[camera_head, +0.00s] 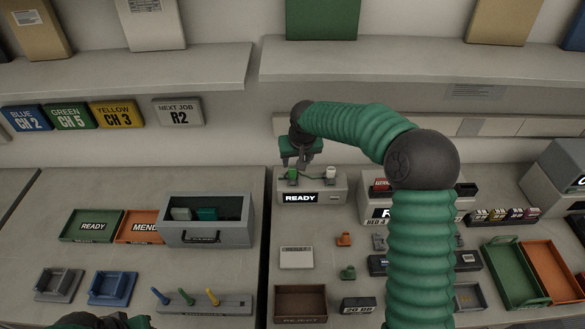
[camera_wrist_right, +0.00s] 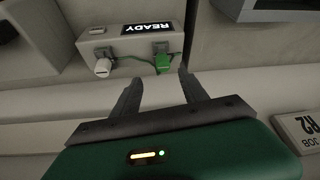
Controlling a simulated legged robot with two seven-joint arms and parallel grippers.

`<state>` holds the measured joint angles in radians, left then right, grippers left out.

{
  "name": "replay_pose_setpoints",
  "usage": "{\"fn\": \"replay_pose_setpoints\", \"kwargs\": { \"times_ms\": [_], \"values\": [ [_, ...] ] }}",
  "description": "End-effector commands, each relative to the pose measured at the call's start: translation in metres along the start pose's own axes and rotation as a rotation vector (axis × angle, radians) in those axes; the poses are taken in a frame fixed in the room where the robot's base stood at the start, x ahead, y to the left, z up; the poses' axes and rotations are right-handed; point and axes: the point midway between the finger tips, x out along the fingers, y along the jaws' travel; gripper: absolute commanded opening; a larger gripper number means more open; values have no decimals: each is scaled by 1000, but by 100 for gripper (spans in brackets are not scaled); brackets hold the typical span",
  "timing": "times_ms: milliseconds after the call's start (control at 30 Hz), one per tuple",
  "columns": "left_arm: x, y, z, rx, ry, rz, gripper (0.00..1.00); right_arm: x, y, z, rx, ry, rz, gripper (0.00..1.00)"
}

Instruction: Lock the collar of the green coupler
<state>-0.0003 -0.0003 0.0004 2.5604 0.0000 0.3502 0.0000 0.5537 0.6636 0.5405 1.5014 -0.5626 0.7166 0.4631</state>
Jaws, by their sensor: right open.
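The green coupler (camera_head: 293,174) stands at the left end of the grey READY unit (camera_head: 325,186). It also shows in the right wrist view (camera_wrist_right: 163,62), with a green cable running to a white plug (camera_wrist_right: 103,67). My right gripper (camera_head: 304,160) is above and behind the unit, close to the coupler. In the right wrist view its two fingers (camera_wrist_right: 160,78) are spread, with the coupler ahead between the tips. Nothing is held. I cannot tell how the coupler's collar is turned. My left gripper is not clearly in view.
A grey bin (camera_head: 208,232) and green and orange READY and MEND trays stand at left. A second unit (camera_head: 378,188) is right of the READY unit, partly behind my right arm. A shelf (camera_head: 400,70) runs above. Small parts and a brown tray (camera_head: 301,289) lie in front.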

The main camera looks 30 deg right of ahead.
Motion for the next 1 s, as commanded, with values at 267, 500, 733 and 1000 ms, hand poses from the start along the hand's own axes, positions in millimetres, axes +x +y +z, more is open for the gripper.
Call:
{"fn": "replay_pose_setpoints", "kwargs": {
  "times_ms": [267,500,733,1000],
  "values": [
    [-3,0,-1,0,0,0,36,62,-3,2,-2,-1,-2,51],
    [-4,0,-1,-1,0,0,36,88,-1,1,-1,1,-2,51],
    [-4,0,-1,0,0,0,36,90,-1,1,-2,2,-1,51],
    [-4,0,-1,0,0,0,36,89,-1,1,-2,2,0,19]
  ]
}}
